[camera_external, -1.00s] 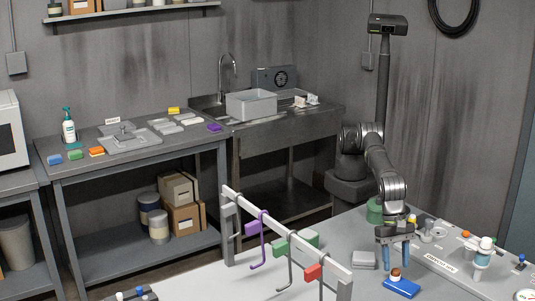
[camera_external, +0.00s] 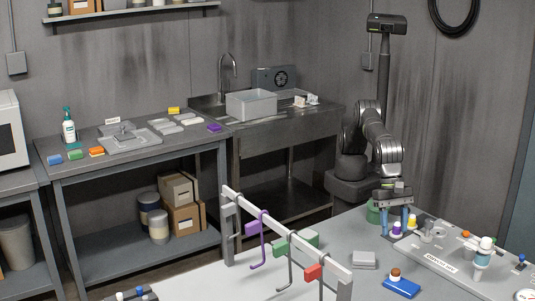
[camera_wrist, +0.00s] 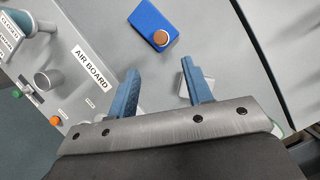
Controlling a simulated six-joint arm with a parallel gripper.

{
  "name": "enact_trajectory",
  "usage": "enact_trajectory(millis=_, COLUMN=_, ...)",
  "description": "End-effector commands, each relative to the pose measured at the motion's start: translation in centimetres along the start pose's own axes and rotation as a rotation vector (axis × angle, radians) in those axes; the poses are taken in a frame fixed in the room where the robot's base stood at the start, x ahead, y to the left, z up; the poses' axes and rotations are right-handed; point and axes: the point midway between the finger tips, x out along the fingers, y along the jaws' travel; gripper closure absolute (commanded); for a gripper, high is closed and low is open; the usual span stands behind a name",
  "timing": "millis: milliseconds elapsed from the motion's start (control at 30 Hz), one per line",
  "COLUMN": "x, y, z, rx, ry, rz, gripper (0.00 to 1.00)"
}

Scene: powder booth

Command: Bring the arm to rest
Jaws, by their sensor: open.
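My gripper (camera_external: 396,222) hangs above the far part of the grey table (camera_external: 340,240), its blue fingers pointing down. In the wrist view my gripper (camera_wrist: 160,90) shows two blue fingers held apart with nothing between them. A blue block with an orange-brown knob (camera_external: 402,286) lies on the table nearer the camera, clear of the fingers. This blue block also shows in the wrist view (camera_wrist: 148,18), beyond the fingertips.
A rail with hooks (camera_external: 287,240) stands at the table's left edge. The labelled air board (camera_external: 448,268) lies to the right, with fittings on it. A grey block (camera_external: 363,260) sits between rail and board. A green object (camera_external: 374,212) is close beside my gripper.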

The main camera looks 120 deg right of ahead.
Motion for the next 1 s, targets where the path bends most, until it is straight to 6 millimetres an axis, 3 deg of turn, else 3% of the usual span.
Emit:
enact_trajectory(millis=233, x=2.2, y=0.0, z=-0.1, rx=0.0, ry=0.002, rz=0.001, gripper=0.54)
enact_trajectory(millis=600, x=9.2, y=0.0, z=-0.1, rx=0.0, ry=0.002, rz=0.001, gripper=0.54)
enact_trajectory(millis=833, x=12.6, y=0.1, z=-0.2, rx=0.0, ry=0.002, rz=0.001, gripper=0.54)
enact_trajectory(millis=1000, x=10.5, y=0.0, z=0.7, rx=-0.001, ry=-0.002, rz=-0.001, gripper=0.54)
